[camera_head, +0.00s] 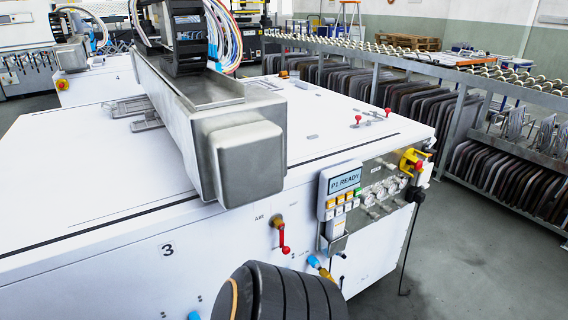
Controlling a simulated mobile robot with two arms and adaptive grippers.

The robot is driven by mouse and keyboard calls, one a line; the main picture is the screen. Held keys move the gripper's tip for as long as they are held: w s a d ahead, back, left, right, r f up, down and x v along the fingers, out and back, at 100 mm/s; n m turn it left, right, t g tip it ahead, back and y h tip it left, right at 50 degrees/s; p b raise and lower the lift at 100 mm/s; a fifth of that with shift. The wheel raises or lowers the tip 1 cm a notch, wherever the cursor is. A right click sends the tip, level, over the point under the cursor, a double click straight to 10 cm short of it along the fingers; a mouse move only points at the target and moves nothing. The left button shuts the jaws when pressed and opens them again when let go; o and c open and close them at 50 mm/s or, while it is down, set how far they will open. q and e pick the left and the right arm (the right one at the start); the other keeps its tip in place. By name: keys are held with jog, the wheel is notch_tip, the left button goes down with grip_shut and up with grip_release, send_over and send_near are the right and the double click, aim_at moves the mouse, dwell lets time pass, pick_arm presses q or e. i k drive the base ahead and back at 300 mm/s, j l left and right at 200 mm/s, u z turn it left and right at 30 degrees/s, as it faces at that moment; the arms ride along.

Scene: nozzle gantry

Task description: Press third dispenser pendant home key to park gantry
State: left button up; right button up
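The pendant (327,196) is a white box on the front right of the white machine marked 3 (167,250). Its small screen (344,181) reads "P1 READY". Below the screen are rows of small keys, mostly orange and yellow, with one green key (357,191) at the upper right. The key labels are too small to read. The metal gantry beam (195,120) lies over the machine top, its blunt grey end (245,160) projecting past the front edge, left of the pendant. Neither of my grippers is in view.
A dark ribbed rounded object (285,295) fills the bottom centre, in front of the machine. A red-handled valve (282,238), gauges (378,193) and a yellow-and-red switch (411,162) are on the front. Racks of dark panels (510,180) stand right; grey floor (455,260) there is clear.

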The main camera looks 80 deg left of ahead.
aim_at(357, 193)
jog(key=u, duration=0.45)
jog(key=i+l+u, duration=0.1)
jog(key=u, duration=0.85)
jog(key=l+u, duration=0.15)
jog(key=u, duration=0.8)
jog(key=l+u, duration=0.25)
jog(key=l, duration=0.2)
